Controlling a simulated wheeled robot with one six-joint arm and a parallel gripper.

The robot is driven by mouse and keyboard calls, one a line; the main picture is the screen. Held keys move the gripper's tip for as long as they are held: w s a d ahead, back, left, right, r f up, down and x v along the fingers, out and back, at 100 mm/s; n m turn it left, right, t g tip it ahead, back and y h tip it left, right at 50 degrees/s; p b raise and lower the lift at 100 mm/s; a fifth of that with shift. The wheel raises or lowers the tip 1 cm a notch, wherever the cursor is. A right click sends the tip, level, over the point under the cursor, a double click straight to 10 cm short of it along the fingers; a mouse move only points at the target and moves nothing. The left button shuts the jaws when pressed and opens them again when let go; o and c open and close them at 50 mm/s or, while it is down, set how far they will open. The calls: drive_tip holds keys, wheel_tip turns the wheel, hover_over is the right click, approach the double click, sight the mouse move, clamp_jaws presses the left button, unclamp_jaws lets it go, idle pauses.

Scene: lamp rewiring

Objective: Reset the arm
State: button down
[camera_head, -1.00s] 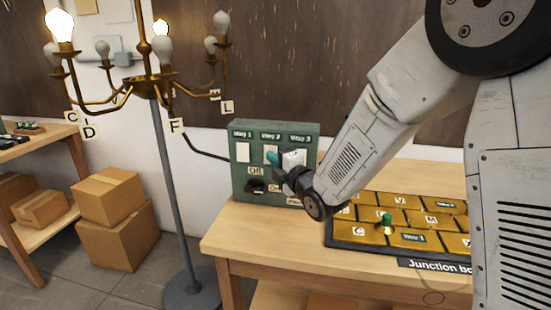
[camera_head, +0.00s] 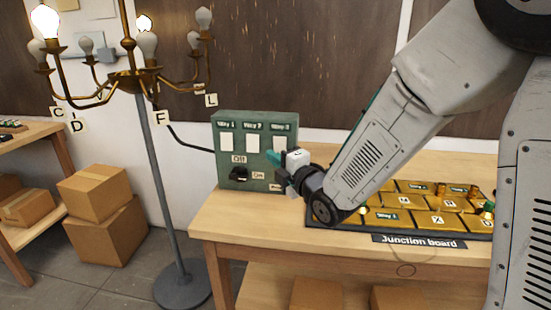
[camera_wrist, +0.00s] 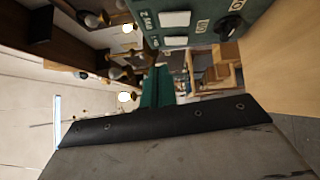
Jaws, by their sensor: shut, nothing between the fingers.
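My gripper (camera_head: 274,158) is shut and empty, its teal fingertips in front of the right part of the green switch box (camera_head: 222,180). In the wrist view, my gripper (camera_wrist: 157,88) shows as teal fingers with nothing held, and the box (camera_wrist: 185,40) is at the top. The box has white switches labelled by way and a black knob (camera_head: 238,174) near Off and On labels. The knob also shows in the wrist view (camera_wrist: 230,27). My forearm and wrist hide part of the box's right side.
The junction board (camera_head: 345,224) with gold tiles lies on the wooden table (camera_head: 240,228) below my arm. A brass lamp (camera_head: 130,82) with two lit bulbs and several unlit ones stands left. Cardboard boxes (camera_head: 95,190) are stacked on the floor.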

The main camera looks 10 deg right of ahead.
drive_tip(key=s+d+f+m+g+h, duration=0.2)
drive_tip(key=d+f+m+g+h, duration=0.25)
drive_tip(key=f+m, duration=0.35)
drive_tip(key=s+d+f+m+g+h, duration=0.3)
drive_tip(key=s+d+m+g, duration=0.2)
drive_tip(key=s, duration=0.2)
drive_tip(key=s+d+r+m+g, duration=0.2)
drive_tip(key=s+r+m, duration=0.1)
drive_tip(key=s, duration=0.6)
drive_tip(key=s+d+r+m+g, duration=0.1)
drive_tip(key=s+r+m, duration=0.3)
drive_tip(key=s, duration=0.5)
drive_tip(key=s+d+r+m+g, duration=0.2)
drive_tip(key=s+d+r+m, duration=0.1)
drive_tip(key=s, duration=0.6)
drive_tip(key=shift+d+r+m+g+h, duration=0.35)
drive_tip(key=shift+d+r+m+h, duration=0.1)
drive_tip(key=shift+r+m, duration=0.2)
